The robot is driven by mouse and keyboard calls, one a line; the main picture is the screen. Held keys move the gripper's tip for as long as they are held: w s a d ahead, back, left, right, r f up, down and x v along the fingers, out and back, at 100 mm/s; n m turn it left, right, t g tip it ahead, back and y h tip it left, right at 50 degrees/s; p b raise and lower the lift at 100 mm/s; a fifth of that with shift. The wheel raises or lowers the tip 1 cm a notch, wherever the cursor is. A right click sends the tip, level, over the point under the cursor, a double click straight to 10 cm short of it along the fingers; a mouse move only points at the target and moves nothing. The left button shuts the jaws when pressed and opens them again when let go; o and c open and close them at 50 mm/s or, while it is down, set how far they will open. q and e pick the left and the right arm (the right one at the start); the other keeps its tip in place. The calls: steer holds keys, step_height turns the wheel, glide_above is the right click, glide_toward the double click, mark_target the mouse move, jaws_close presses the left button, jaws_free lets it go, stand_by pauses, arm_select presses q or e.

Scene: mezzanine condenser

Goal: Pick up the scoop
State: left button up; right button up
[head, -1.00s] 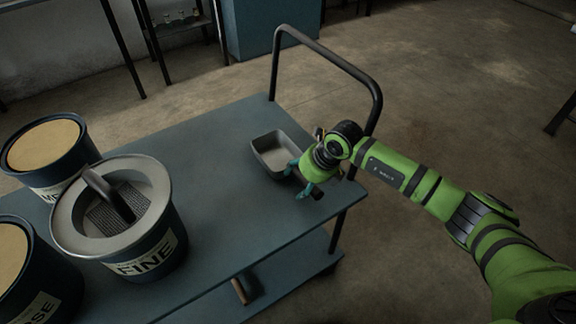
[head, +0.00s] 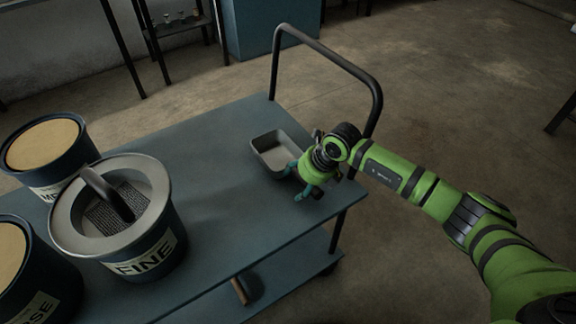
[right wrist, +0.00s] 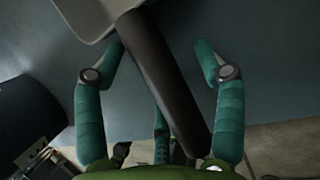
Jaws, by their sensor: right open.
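The scoop (head: 268,144) lies on the blue cart top, near its right end. It has a grey open pan, and its handle is mostly hidden by my right gripper in the head view. My right gripper (head: 303,179) is at the handle end, low over the cart. In the right wrist view the dark handle (right wrist: 165,80) runs between the teal fingers of my right gripper (right wrist: 160,55). The fingers are open, with a gap on both sides of the handle. The edge of the grey pan (right wrist: 88,14) shows at the top. My left gripper is not in view.
The blue cart (head: 215,130) has a black push handle (head: 330,58) beside my right arm. A FINE bucket (head: 150,265) with a sieve on top and other labelled buckets (head: 45,146) stand at the left. The cart's middle is clear. A wooden handle (head: 239,291) shows below the front edge.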

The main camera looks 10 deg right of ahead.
steer(key=c, duration=1.4)
